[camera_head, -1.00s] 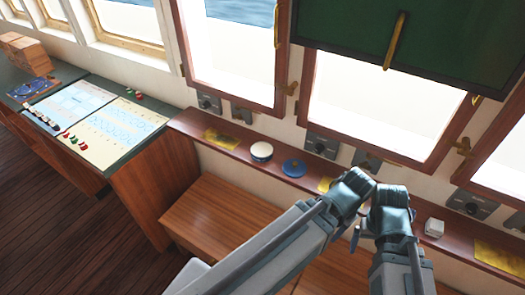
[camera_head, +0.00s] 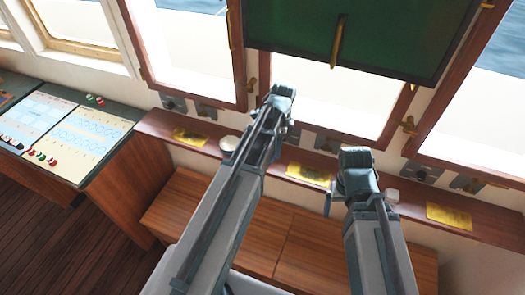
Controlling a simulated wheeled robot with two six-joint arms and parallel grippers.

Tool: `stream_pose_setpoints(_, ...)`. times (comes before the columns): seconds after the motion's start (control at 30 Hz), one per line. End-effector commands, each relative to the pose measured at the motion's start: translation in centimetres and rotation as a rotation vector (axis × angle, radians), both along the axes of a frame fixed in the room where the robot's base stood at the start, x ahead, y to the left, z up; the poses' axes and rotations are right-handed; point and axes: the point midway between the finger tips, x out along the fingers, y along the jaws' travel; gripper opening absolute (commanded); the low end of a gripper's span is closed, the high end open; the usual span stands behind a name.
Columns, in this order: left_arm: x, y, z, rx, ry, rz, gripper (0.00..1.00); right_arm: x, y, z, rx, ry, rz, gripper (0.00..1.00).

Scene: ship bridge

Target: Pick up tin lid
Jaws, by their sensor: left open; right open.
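A round white tin (camera_head: 229,144) stands on the narrow wooden shelf (camera_head: 155,127) below the windows, just left of my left arm. I cannot tell whether its white top is a separate lid. The flat blue disc seen earlier beside it is now hidden, apparently behind my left arm. My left gripper (camera_head: 280,96) is open, reaching up in front of the window above the shelf, right of the tin and apart from it. My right gripper (camera_head: 356,160) is open, lower and further right, in front of the shelf. The fingertips of both are hard to make out.
Brass plates (camera_head: 308,174) lie along the shelf, and a small white box (camera_head: 391,196) is beside my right arm. A wooden bench (camera_head: 185,205) is below the shelf. A control console (camera_head: 80,130) stands at the left. A green panel (camera_head: 390,35) hangs above.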

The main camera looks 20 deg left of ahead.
Motion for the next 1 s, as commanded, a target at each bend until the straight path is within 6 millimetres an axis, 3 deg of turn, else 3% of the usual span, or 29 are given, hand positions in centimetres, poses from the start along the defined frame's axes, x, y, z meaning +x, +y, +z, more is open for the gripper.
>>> stream_pose_setpoints(0.03,1.5,1.6,1.2,-0.006,-0.002,-0.052,0.6,0.0,0.0,1.2,0.0,0.0,-0.001,0.92)
stream_pose_setpoints(0.1,2.6,3.3,1.9,-0.014,-0.003,-0.13,0.6,0.0,0.0,1.9,0.0,0.0,-0.002,0.92)
stream_pose_setpoints(0.33,4.4,6.9,2.9,-0.025,-0.009,-0.295,0.6,0.0,0.0,3.0,0.001,0.0,-0.003,0.92)
stream_pose_setpoints(0.67,4.6,7.5,2.7,-0.027,-0.012,-0.33,0.6,0.0,0.0,2.7,0.001,0.0,-0.003,0.92)
stream_pose_setpoints(1.0,4.6,7.4,-1.2,-0.027,-0.011,-0.329,0.6,0.0,0.0,-1.2,0.0,0.0,0.002,0.92)
